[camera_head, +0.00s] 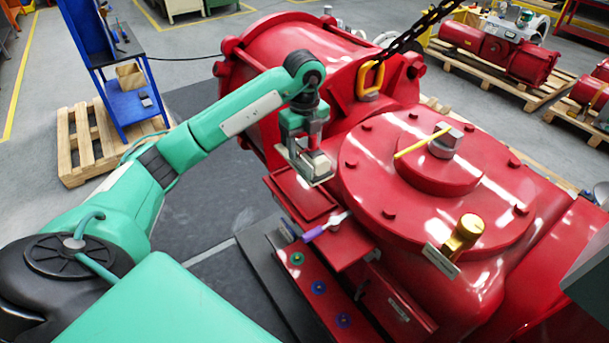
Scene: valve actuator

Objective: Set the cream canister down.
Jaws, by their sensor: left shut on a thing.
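My left gripper (308,172) points down, shut on the cream canister (319,164). The canister is small in view and partly hidden by the fingers. The gripper is over the left flank of the big red actuator (400,180), above a red ledge (300,198). I cannot tell whether the canister touches anything below it. My right gripper is not in view.
A purple-handled tool (322,228) lies on a red shelf below the gripper. Coloured rings (318,287) sit on a lower step. A chain (415,30) hangs behind.

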